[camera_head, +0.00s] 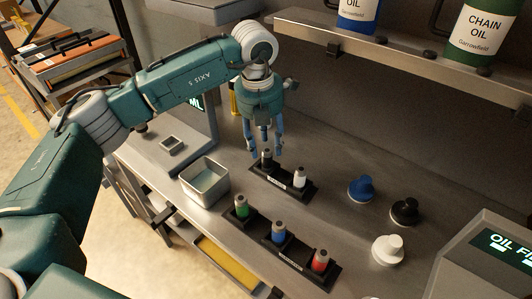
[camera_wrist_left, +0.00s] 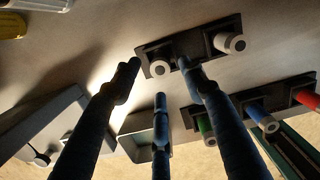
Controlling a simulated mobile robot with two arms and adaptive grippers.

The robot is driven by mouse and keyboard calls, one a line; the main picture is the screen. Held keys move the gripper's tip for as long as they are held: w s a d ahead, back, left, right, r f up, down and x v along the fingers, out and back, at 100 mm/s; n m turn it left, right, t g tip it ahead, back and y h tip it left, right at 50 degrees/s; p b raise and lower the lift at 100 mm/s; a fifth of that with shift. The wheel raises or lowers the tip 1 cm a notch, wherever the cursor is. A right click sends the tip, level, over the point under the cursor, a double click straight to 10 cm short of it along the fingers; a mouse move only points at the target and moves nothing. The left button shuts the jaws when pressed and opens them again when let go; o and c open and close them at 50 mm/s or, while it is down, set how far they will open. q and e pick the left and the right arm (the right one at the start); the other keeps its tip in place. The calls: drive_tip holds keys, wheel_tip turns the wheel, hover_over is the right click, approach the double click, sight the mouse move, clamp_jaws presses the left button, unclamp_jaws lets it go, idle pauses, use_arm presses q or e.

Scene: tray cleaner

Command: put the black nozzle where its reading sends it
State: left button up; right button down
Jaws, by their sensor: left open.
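The black nozzle (camera_head: 267,160) stands upright in the left slot of the back black rack (camera_head: 283,187), beside a white nozzle (camera_head: 299,178). My left gripper (camera_head: 266,148) is open and points down just above and around the black nozzle's top. In the left wrist view the black nozzle (camera_wrist_left: 159,68) shows its pale end between the spread fingers (camera_wrist_left: 160,80), and the white nozzle (camera_wrist_left: 230,42) sits outside them. I cannot tell whether any finger touches the black nozzle. A screen (camera_head: 197,103) behind my arm shows "ML", and its reading is hidden. My right gripper is not in view.
A front rack (camera_head: 290,262) holds green (camera_head: 241,207), blue (camera_head: 278,232) and red (camera_head: 320,261) nozzles. An open metal bin (camera_head: 190,187) stands left. Blue (camera_head: 361,188), black (camera_head: 404,211) and white (camera_head: 388,248) knobbed pieces stand right. A shelf (camera_head: 410,62) overhangs the back.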

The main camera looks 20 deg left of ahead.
use_arm(q)
wheel_tip(320, 180, up, 8)
drive_tip(key=s+b, duration=0.1)
drive_tip(key=shift+a, duration=0.15)
